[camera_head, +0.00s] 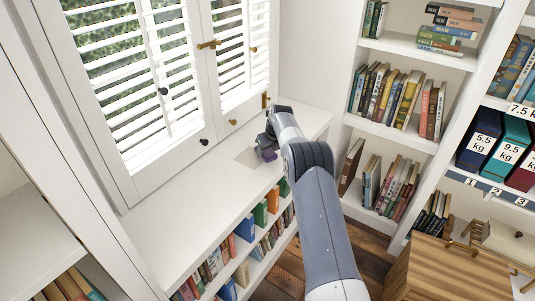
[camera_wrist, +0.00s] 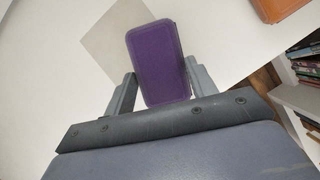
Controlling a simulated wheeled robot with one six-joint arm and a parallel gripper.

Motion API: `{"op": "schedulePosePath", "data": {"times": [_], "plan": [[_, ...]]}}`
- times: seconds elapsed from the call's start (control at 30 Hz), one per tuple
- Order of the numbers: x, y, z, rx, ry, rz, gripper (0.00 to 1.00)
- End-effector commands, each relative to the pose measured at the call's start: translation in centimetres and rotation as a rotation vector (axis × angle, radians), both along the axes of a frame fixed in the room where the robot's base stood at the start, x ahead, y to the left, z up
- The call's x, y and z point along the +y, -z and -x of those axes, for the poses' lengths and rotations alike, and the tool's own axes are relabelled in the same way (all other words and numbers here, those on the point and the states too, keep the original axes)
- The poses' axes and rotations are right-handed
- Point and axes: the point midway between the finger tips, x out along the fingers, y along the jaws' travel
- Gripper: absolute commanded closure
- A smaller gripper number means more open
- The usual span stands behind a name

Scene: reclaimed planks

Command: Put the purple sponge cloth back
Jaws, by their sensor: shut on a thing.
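The purple sponge cloth (camera_wrist: 158,62) is a flat-faced block with rounded corners, between the two fingers of my gripper (camera_wrist: 158,88) in the wrist view. My gripper is shut on it. In the head view the cloth (camera_head: 268,155) shows as a small purple patch at my gripper (camera_head: 264,146), over the white window-side counter (camera_head: 200,205). A pale beige square (camera_wrist: 112,45) lies on the counter beside and partly behind the cloth; it also shows in the head view (camera_head: 246,158). I cannot tell whether the cloth touches the counter.
An orange thing (camera_wrist: 278,8) is at the wrist view's top right. Shuttered windows (camera_head: 140,75) stand behind the counter. Books (camera_head: 260,213) fill the shelves below it. A tall bookcase (camera_head: 395,130) stands right. The counter's left part is clear.

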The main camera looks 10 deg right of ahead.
Motion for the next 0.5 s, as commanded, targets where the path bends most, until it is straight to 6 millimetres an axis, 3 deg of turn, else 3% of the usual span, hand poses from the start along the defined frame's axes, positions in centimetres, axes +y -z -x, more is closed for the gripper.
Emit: {"op": "schedulePosePath", "data": {"times": [0.1, 0.47, 0.5], "plan": [[0.0, 1.7, 0.0, 0.001, 0.000, 0.000, 0.68], [0.0, 2.1, 0.0, -0.001, 0.000, 0.000, 0.68], [0.0, 2.0, 0.0, -0.001, 0.000, 0.000, 0.43]]}}
